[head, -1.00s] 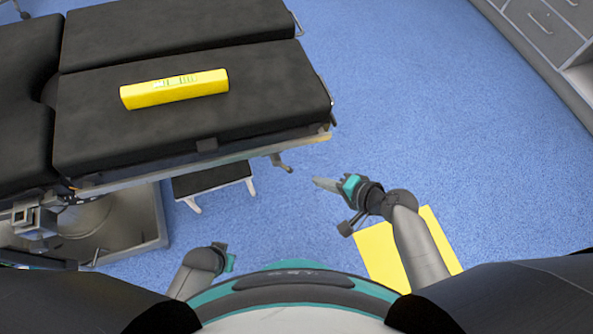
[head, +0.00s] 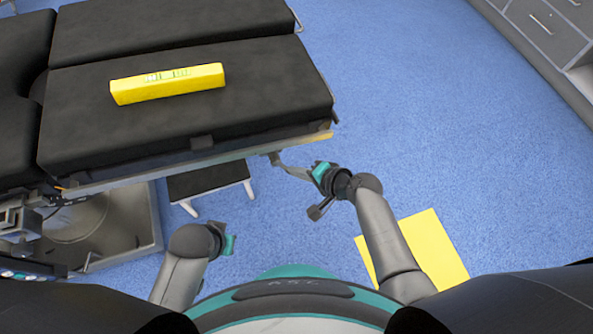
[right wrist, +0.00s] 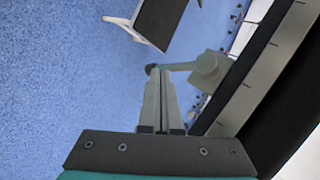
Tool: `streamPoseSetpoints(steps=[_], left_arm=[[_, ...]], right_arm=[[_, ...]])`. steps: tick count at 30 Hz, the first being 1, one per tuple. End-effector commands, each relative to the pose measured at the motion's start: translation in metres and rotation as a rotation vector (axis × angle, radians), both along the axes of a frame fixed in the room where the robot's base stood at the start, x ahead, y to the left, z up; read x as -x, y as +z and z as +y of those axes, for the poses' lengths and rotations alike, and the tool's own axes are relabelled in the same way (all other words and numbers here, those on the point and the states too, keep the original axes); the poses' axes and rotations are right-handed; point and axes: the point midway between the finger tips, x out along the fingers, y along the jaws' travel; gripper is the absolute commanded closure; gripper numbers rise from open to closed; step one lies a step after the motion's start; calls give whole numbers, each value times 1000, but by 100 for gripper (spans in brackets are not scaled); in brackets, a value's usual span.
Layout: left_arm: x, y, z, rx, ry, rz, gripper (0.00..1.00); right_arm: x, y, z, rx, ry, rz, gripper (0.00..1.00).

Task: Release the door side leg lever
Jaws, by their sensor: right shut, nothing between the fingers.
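The operating table (head: 100,133) has dark padded leg sections at the upper left in the head view.
A yellow bar (head: 168,83) lies on the near leg pad. A dark-topped step stool (head: 208,180) stands on the floor below the table edge. A yellow mat (head: 436,249) lies on the floor at right. Grey drawers (head: 543,30) stand at the upper right. The blue floor between is clear.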

Motion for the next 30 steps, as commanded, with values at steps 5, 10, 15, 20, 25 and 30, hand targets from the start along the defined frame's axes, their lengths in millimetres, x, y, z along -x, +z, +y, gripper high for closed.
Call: streamPoseSetpoints(steps=[5,10,15,20,25,30], left_arm=[[-1,3,0,0,0,-4,100],[-1,3,0,0,0,-4,100],[-1,3,0,0,0,-4,100],[-1,3,0,0,0,-4,100],[0,0,0,0,0,-1,100],[0,-1,1,-1,0,2,100]], right_arm=[[-3,-1,3,1,1,-1,100],[-3,-1,3,0,0,0,100],[-2,-2,4,0,0,0,100],[-1,-8,10,0,1,0,100],[0,-10,10,0,-1,0,100],[0,-10,11,0,-1,-1,100]])
